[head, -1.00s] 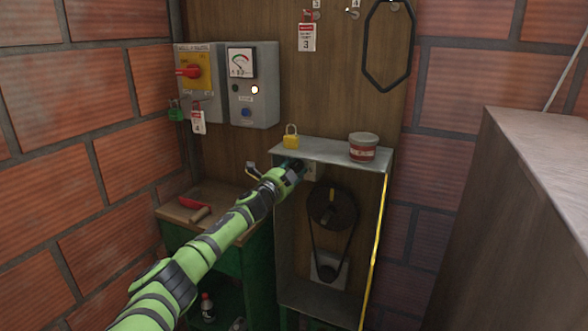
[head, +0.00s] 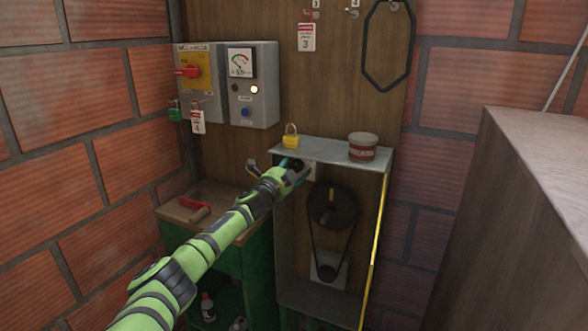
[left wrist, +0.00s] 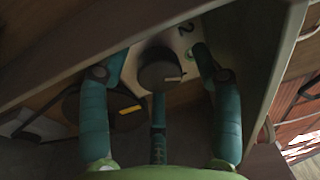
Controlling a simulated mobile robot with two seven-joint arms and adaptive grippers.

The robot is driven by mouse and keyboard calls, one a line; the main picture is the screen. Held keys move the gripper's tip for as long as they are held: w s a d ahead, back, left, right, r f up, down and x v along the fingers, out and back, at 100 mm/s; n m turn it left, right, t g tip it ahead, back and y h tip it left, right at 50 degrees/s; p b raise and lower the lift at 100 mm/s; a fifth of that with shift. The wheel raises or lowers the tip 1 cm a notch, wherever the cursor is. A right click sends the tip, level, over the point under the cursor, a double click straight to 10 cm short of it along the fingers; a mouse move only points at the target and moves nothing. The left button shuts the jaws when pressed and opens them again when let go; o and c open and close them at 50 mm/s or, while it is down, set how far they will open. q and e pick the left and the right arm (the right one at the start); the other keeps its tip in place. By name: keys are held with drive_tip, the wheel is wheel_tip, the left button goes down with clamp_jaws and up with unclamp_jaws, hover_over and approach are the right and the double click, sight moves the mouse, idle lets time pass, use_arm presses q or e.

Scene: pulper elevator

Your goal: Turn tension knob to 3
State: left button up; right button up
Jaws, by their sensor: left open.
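The tension knob (left wrist: 160,68) is a dark round knob with a pale pointer mark, in the left wrist view. It sits on a light dial plate (left wrist: 188,50) where a "2" shows, turned in the picture; the other numbers are hidden or unreadable. My left gripper (left wrist: 160,60) is open, with teal fingers on both sides of the knob and a third finger below it. I cannot tell whether any finger touches it. In the head view the left gripper (head: 286,170) is at the upper left inside the open cabinet, covering the knob; part of the plate (head: 309,172) shows.
The grey cabinet (head: 318,149) carries a yellow padlock (head: 291,140) and a red-and-white tin (head: 363,149). A belt and pulley (head: 331,205) are inside, below the gripper. The green workbench (head: 240,265) stands at left, and a wooden panel (head: 540,210) at right.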

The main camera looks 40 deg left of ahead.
use_arm(q)
drive_tip(key=shift+s+f, duration=0.1)
drive_tip(key=shift+s, duration=0.05)
drive_tip(key=v, duration=1.1)
drive_tip(key=shift+s, duration=0.4)
